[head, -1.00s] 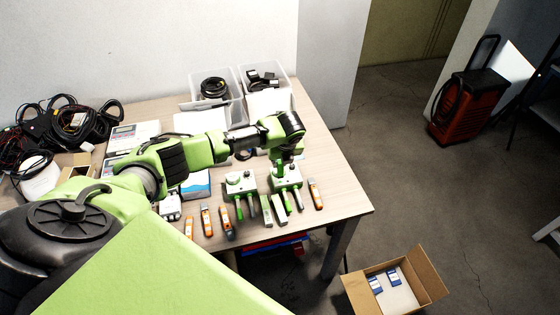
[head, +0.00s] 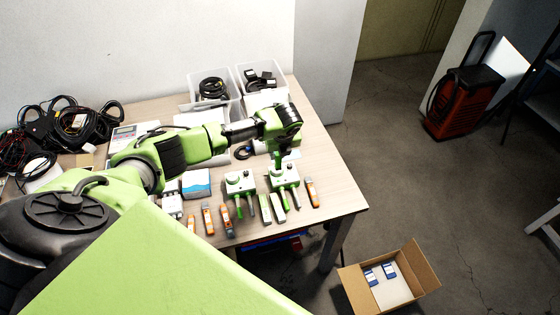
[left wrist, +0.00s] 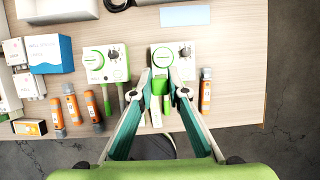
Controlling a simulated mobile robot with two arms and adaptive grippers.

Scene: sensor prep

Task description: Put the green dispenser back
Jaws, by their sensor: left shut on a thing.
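My left gripper (head: 278,158) is over the right one of two white-and-green devices with knobs (head: 284,176). In the left wrist view its fingers (left wrist: 160,82) are closed on a small green piece, which I take to be the green dispenser (left wrist: 160,88), at the front edge of that device (left wrist: 172,54). The fingers hide part of it, and I cannot tell whether it touches the device. The other device (head: 240,183) stands to the left. My right gripper is not in view.
Orange-and-grey tools (head: 208,218) lie along the table's front edge, with one more (head: 312,192) to the right. A blue-and-white box (head: 196,183) is left of the devices. Clear bins (head: 215,105) and cables (head: 75,125) are farther back. A cardboard box (head: 420,270) sits on the floor.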

